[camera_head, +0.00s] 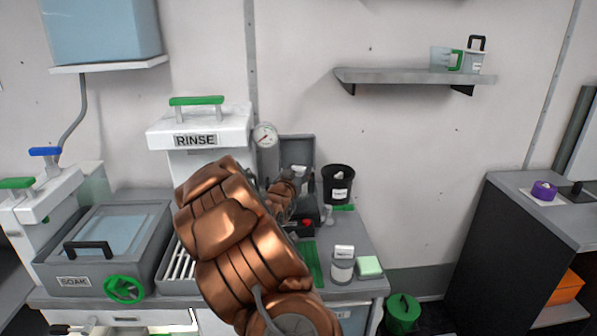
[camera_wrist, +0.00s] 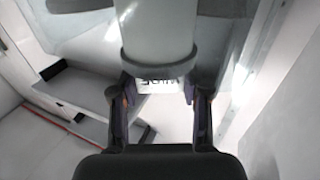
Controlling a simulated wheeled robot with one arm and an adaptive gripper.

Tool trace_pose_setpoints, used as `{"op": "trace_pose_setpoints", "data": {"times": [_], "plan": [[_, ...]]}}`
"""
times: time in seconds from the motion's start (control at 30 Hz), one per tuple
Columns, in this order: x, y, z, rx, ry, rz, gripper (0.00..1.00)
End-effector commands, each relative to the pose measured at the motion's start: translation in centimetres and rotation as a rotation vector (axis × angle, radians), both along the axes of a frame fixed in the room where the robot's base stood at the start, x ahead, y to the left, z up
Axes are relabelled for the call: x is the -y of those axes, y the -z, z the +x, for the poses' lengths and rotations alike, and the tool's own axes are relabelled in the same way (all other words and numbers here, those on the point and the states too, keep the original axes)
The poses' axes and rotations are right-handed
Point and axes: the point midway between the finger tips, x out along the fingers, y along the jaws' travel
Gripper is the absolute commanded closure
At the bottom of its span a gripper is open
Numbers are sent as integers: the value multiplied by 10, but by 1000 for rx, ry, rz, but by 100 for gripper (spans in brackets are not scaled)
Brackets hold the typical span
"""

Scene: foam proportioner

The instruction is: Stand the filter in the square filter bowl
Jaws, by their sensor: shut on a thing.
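My gripper (camera_wrist: 160,95) shows in the wrist view with one dark finger on each side of a pale, labelled cylinder, which I take to be the filter (camera_wrist: 157,30). The fingers are shut on it. In the head view my copper arm hides most of the gripper. A small white top (camera_head: 299,171) shows just past the arm's end, in front of an open dark grey box (camera_head: 303,146). I cannot tell for sure which container is the square filter bowl.
A gauge (camera_head: 265,136) stands beside the RINSE unit (camera_head: 198,127). A black bucket (camera_head: 338,184), a white-lidded jar (camera_head: 342,266) and a pale green sponge (camera_head: 369,266) are on the right of the counter. The SOAK tank (camera_head: 100,282) is at left. The wall shelf (camera_head: 400,77) holds clear jugs.

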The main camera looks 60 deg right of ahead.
Motion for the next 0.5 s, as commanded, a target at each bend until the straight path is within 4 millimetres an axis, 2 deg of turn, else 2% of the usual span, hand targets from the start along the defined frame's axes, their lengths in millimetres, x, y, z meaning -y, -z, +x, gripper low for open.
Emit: {"op": "trace_pose_setpoints", "data": {"times": [0.33, 0.37, 0.5], "plan": [[0, 6, 0, 0, 0, -1, 100], [0, 6, 0, 0, 0, -1, 52], [0, 6, 0, 0, 0, 0, 37]]}}
